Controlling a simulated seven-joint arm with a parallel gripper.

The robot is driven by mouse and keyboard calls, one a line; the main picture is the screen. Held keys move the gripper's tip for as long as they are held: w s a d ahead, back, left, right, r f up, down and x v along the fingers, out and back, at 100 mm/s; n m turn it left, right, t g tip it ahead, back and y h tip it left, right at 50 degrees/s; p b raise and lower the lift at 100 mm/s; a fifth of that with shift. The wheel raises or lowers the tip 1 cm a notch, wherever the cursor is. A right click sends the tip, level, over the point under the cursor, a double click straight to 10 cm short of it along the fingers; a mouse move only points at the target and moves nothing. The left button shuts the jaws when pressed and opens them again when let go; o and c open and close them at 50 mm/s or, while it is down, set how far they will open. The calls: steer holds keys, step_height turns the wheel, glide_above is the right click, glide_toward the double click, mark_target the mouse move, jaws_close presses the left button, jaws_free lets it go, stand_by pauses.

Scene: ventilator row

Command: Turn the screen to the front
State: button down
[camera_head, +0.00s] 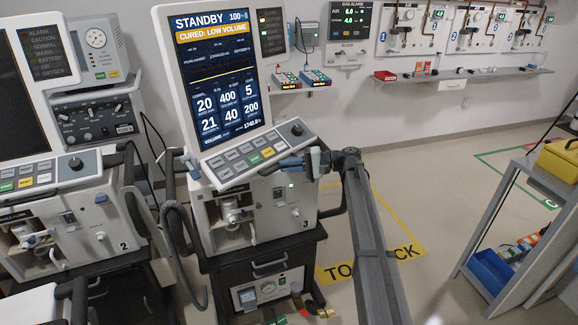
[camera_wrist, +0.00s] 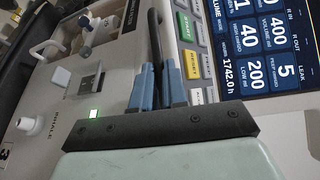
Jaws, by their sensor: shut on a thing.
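The lit screen (camera_head: 215,75) stands on ventilator 3 (camera_head: 262,205), its face showing in the head view and its frame leaning in the picture. A grey button panel with a dark knob (camera_head: 297,130) is along its lower edge. Part of the screen (camera_wrist: 265,50) shows at the upper right of the wrist view. My gripper (camera_head: 290,163) is at the panel's lower right edge. In the wrist view my gripper (camera_wrist: 160,85) has its blue fingers on either side of a dark rail (camera_wrist: 155,35) beside the buttons. The fingers hide part of the rail.
Ventilator 2 (camera_head: 85,215) stands close on the left, with hoses (camera_head: 170,225) between the machines. A grey cart (camera_head: 530,215) with a yellow case (camera_head: 562,160) and blue bin (camera_head: 490,268) is at the right.

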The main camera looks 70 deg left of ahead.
mark_target(268, 174)
steer(key=s+d+m+t+y, duration=0.1)
steer(key=s, duration=0.1)
steer(key=s+d+m+t+y, duration=0.1)
steer(key=s+y, duration=0.1)
steer(key=s+d+m+t+y, duration=0.1)
steer(key=s+m+y, duration=0.1)
steer(key=shift+s+d, duration=0.1)
steer(key=shift+s, duration=0.2)
steer(key=shift+s+m+t+y, duration=0.4)
steer(key=shift+s+m+y, duration=0.1)
steer(key=shift+s, duration=0.1)
steer(key=c, duration=1.2)
jaws_free()
steer(key=shift+o, duration=0.2)
steer(key=v, duration=1.3)
steer(key=shift+w+d, duration=0.25)
